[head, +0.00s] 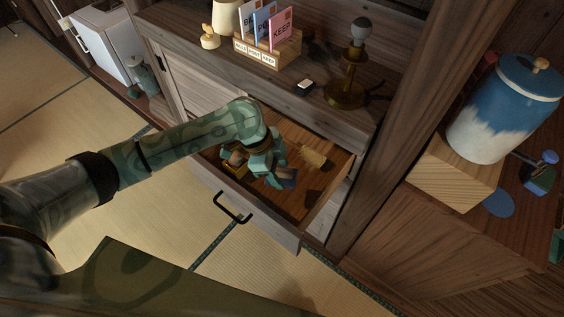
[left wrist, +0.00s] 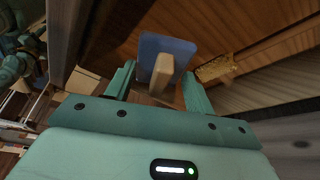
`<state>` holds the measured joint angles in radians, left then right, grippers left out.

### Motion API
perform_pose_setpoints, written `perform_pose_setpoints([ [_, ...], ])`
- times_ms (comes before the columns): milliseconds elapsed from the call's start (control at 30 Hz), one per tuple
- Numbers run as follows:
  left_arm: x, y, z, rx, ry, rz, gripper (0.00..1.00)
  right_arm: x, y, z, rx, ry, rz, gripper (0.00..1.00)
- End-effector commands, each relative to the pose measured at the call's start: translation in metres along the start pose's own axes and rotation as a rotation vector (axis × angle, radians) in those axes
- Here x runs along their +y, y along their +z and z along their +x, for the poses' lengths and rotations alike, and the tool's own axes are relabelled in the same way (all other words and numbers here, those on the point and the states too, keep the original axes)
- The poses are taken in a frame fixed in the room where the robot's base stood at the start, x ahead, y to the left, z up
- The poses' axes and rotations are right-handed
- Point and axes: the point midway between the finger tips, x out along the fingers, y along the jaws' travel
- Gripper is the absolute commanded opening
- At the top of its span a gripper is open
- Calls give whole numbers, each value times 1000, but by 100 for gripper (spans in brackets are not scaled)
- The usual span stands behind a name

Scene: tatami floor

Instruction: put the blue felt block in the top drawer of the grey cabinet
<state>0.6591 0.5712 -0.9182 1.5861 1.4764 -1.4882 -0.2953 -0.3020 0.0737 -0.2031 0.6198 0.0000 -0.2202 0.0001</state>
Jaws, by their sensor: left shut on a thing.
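The blue felt block (head: 288,177) has a pale wooden grip, which shows in the left wrist view below the blue face (left wrist: 167,48). My left gripper (head: 274,176) is shut on it, with the teal fingers on either side of the wooden grip. The gripper and block are over the open top drawer (head: 276,224) of the grey cabinet (head: 296,89). The arm hides part of the drawer. I cannot tell whether the block touches the drawer floor. My right gripper is not in view.
A wooden brush-like thing (head: 312,157) and a yellow thing (head: 236,171) lie in the drawer. A brass lamp (head: 346,92) and a card holder (head: 268,51) stand on the cabinet above. A blue-and-white jar (head: 506,112) stands at right. Tatami lies before the drawer.

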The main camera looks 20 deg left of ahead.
Motion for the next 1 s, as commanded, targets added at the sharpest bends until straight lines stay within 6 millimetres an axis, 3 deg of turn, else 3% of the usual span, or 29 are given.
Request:
perform_pose_setpoints([
  [167, 3, 2, 18, 3, 37, 90, 35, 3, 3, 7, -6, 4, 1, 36],
  [300, 4, 13, 44, 3, 40, 92, 35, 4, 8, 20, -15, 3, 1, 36],
  [700, 4, 35, 98, 3, 37, 91, 35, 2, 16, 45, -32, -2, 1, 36],
  [1000, 3, 35, 97, 2, 34, 94, 35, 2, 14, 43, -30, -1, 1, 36],
])
